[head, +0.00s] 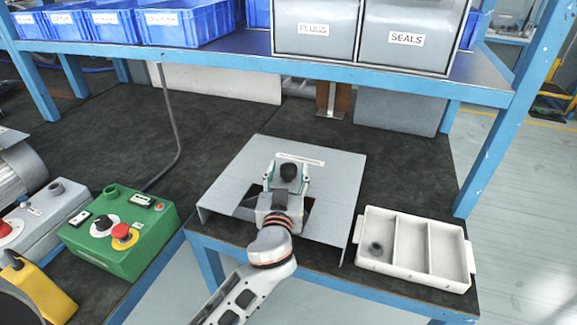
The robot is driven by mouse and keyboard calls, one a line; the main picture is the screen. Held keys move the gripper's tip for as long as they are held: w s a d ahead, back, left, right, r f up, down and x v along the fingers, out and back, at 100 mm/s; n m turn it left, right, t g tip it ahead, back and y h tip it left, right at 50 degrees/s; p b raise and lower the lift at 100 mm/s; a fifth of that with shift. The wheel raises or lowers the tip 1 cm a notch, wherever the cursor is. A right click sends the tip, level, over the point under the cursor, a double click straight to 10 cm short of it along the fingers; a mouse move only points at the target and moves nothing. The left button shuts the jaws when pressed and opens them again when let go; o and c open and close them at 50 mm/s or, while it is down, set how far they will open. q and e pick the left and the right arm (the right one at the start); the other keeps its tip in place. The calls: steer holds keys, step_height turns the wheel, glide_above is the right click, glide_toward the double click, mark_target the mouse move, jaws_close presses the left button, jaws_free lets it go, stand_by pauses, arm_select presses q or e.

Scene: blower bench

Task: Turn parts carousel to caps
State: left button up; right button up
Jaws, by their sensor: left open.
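A grey sheet-metal cover (335,185) stands on the bench in the middle, with a small label (300,159) too small to read. A dark knob (288,172) shows near the middle of the cover. My left gripper (287,174) reaches over the cover from the front, its open fingers on either side of the knob. I cannot tell whether they touch it. Dark openings in the cover show beside the gripper; the carousel's parts and any caps under it are hidden. My right gripper is out of view.
A white tray (429,235) with three compartments stands at right, a dark round part (376,248) in its left one. A green control box (120,262) with a red button stands at left. A blue shelf (385,83) with bins labelled PLUGS and SEALS crosses behind.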

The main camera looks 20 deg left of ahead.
arm_select(q)
steer(key=shift+w+a, duration=0.2)
steer(key=shift+w, duration=0.8)
steer(key=shift+c, duration=0.3)
